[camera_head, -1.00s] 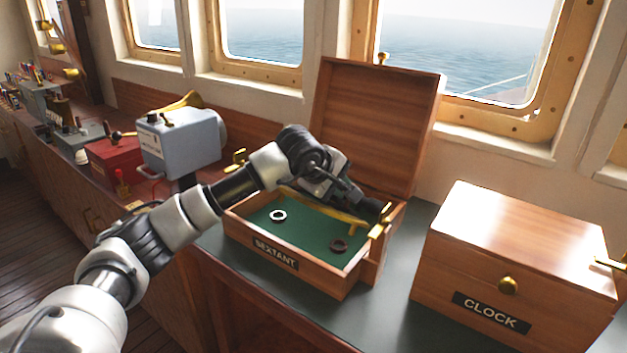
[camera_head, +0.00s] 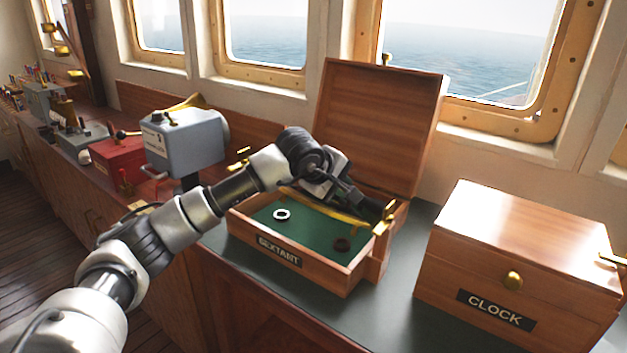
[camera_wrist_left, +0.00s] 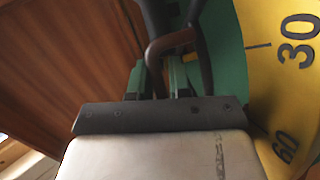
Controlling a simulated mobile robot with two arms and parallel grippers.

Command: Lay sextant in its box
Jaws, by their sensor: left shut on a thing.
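The sextant box (camera_head: 325,277) is an open wooden box with a green lining and a SEXTANT label; its lid (camera_head: 385,125) stands up at the back. The sextant lies low across the box's rear; its brass arc (camera_head: 340,214) shows beneath my left arm. In the left wrist view, the yellow arc with numbers (camera_wrist_left: 285,65) fills the right side. My left gripper (camera_wrist_left: 165,78) is shut on the sextant's brown handle (camera_wrist_left: 172,42). My arm hides much of the sextant, and I cannot tell whether it touches the lining. My right gripper is not in view.
A closed CLOCK box (camera_head: 520,260) stands to the right. A grey device (camera_head: 185,140) and a red box (camera_head: 118,160) stand to the left. Dark counter lies bare between the boxes.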

